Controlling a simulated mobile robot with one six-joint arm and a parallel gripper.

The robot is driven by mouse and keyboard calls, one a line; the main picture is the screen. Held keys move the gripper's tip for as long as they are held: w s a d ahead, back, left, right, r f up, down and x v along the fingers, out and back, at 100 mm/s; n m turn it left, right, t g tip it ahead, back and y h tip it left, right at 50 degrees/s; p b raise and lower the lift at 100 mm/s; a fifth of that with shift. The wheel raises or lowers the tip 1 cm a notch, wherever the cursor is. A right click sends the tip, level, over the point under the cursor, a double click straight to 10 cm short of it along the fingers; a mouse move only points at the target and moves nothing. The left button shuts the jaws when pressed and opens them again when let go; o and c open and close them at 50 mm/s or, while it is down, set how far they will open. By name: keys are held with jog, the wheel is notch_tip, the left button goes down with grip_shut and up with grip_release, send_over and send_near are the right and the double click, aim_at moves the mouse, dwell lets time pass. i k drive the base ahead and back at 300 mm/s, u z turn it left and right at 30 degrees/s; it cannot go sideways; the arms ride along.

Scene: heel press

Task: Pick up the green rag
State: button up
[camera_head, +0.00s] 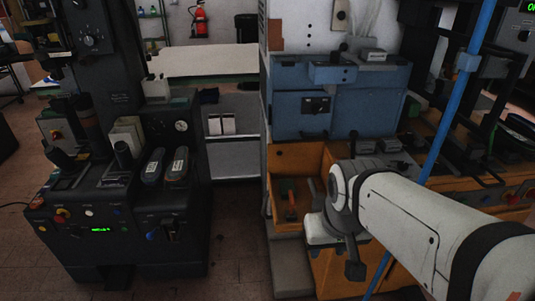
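A small dark green patch (284,186) shows inside the orange-brown open compartment, next to an orange-red handle-like piece (291,207). I cannot tell whether this patch is the green rag. No other clear green cloth stands out. My white arm reaches in from the right edge. My gripper (350,258) is at the end of the arm, in front of the orange cabinet, to the right of and lower in the picture than the green patch. Its fingers are mostly hidden or dark, and I see nothing held in it.
The orange open compartment (298,156) has side walls. A blue machine housing (340,103) stands above it. A black press machine (125,195) with two shoe-like pieces stands left. A blue upright pole (455,100) crosses near my arm. Floor is free between the machines.

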aim_at(285, 186)
jog(key=z, duration=0.05)
jog(key=i, duration=1)
jog(key=u, duration=0.05)
